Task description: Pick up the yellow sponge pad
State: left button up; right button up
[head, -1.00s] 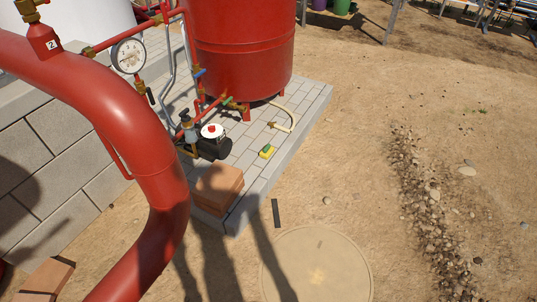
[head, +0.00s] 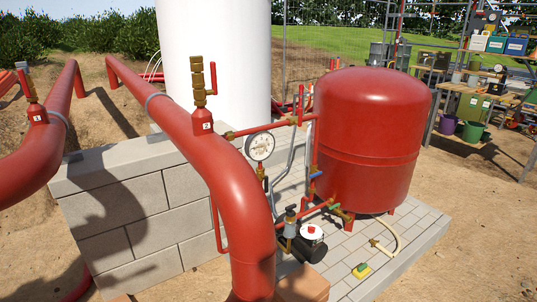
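The yellow sponge pad (head: 361,271) with a green top lies on the grey paved slab (head: 420,247), near its right edge. It is right of a small black pump (head: 311,243) and in front of the large red tank (head: 370,140). Neither of my grippers shows in the head view, and nothing is seen touching the sponge.
A thick red pipe (head: 225,178) with a brass valve (head: 204,82) bends down in front of the slab. A block wall (head: 130,225) stands at left. A hose (head: 396,238) lies behind the sponge. Orange bricks (head: 303,284) sit nearer.

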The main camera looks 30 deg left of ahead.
aim_at(361, 271)
jog(key=i+u, duration=0.1)
jog(key=u, duration=0.45)
jog(key=i+l+u, duration=0.75)
jog(key=l, duration=0.4)
jog(key=i+j, duration=0.05)
jog(key=i, duration=0.05)
